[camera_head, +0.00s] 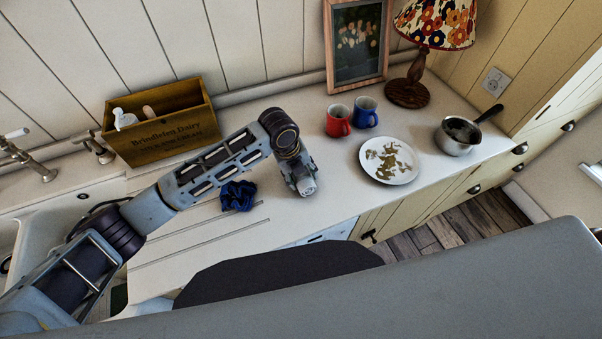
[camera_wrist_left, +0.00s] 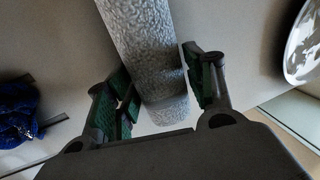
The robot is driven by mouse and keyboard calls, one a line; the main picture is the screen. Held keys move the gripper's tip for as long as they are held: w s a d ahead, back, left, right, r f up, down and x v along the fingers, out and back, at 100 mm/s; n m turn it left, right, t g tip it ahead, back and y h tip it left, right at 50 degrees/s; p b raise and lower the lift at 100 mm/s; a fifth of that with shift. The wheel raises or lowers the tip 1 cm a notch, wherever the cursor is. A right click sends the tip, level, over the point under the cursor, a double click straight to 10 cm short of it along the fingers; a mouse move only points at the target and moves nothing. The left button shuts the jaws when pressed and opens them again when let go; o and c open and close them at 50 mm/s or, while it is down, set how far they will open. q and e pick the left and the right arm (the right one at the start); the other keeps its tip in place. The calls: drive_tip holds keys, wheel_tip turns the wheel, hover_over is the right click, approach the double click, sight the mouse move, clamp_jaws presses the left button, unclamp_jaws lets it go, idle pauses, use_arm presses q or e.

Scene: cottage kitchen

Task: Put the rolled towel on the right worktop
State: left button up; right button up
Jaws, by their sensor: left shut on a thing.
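The rolled towel (camera_wrist_left: 148,45) is a pale grey, rough-textured roll in the left wrist view. It runs from the top edge down between the green-padded fingers of my left gripper (camera_wrist_left: 160,88), which is shut on it. In the head view my left gripper (camera_head: 303,186) is over the worktop (camera_head: 270,118), between the blue cloth and the plate. The towel cannot be made out clearly there, and I cannot tell whether it touches the surface. My right gripper is not in view.
A crumpled blue cloth (camera_head: 238,196) lies left of the gripper. A wooden box (camera_head: 160,135) stands at the back left.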

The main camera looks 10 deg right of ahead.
use_arm(q)
drive_tip(key=o, duration=1.1)
drive_tip(key=shift+f, duration=0.1)
drive_tip(key=b+v, duration=0.1)
drive_tip(key=v, duration=1.1)
drive_tip(key=shift+b, duration=0.35)
